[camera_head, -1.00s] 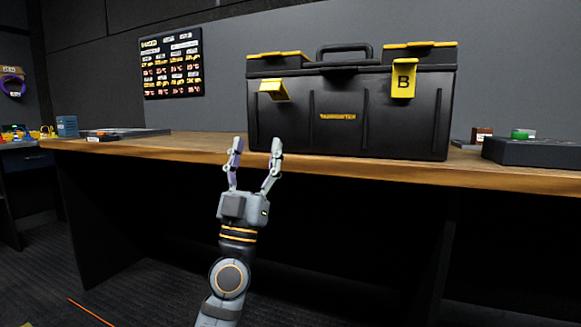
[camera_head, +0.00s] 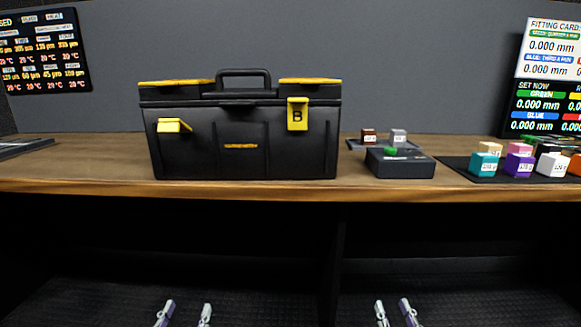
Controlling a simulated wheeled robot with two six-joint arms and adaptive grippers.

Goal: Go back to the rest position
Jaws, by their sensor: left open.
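My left gripper (camera_head: 185,313) shows at the bottom edge, left of the middle. Its two fingertips are apart with nothing between them, so it is open. My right gripper (camera_head: 395,313) shows at the bottom edge, right of the middle. Its two fingertips are also apart and empty. Both grippers are low in the picture, below the bench top, and touch nothing. The rest of both arms is out of the picture.
A black toolbox (camera_head: 205,150) with yellow latches stands on the wooden bench (camera_head: 250,188); its left latch is raised, its right one, marked B, hangs down. A dark device (camera_head: 400,168) with a green button and several coloured blocks (camera_head: 518,164) lie to the right.

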